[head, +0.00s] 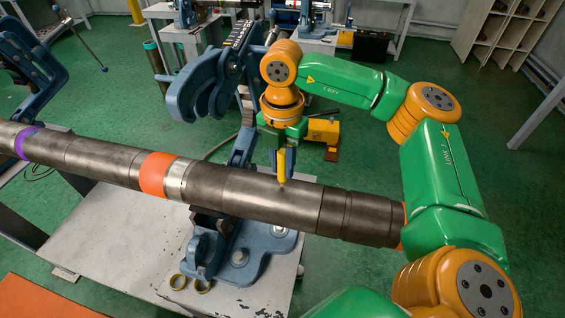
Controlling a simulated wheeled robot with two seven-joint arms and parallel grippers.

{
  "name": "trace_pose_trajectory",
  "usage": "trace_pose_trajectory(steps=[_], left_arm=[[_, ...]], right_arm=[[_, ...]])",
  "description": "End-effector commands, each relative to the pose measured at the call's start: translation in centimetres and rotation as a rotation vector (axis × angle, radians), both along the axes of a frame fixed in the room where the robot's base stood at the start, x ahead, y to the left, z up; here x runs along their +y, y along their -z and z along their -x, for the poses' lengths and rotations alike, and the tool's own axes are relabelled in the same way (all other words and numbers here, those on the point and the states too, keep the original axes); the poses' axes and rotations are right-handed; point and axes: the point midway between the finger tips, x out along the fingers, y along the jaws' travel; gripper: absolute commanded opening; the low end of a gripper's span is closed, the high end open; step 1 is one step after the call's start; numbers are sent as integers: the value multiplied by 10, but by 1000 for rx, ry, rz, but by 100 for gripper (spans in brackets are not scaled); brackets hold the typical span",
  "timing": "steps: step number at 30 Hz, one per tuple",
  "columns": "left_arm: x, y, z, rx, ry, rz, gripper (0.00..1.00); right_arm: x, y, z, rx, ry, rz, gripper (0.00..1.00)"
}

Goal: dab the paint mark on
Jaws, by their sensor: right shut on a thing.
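A long dark steel pipe (250,195) lies across the view from the left edge to my right arm. It carries an orange band (157,174), a bright silver band (177,180) beside it and a purple band (24,142) at the far left. My right gripper (283,150) is shut on a yellow paint marker (282,168), held upright over the pipe, right of the silver band. The marker's tip is at the pipe's upper surface; I cannot tell whether it touches. No separate paint mark can be made out. My left gripper is not in view.
A blue pipe vise (238,262) stands under the pipe on a worn grey table (130,235); its hooked upper jaw (200,90) is swung up behind. Another blue vise (28,75) is at upper left.

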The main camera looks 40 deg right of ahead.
Motion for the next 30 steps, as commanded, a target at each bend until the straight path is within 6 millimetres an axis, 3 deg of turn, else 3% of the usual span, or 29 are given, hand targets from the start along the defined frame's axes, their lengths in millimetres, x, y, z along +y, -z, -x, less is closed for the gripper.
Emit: trace_pose_trajectory(steps=[30], left_arm=[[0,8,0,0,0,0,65]], right_arm=[[0,8,0,0,0,-1,0]])
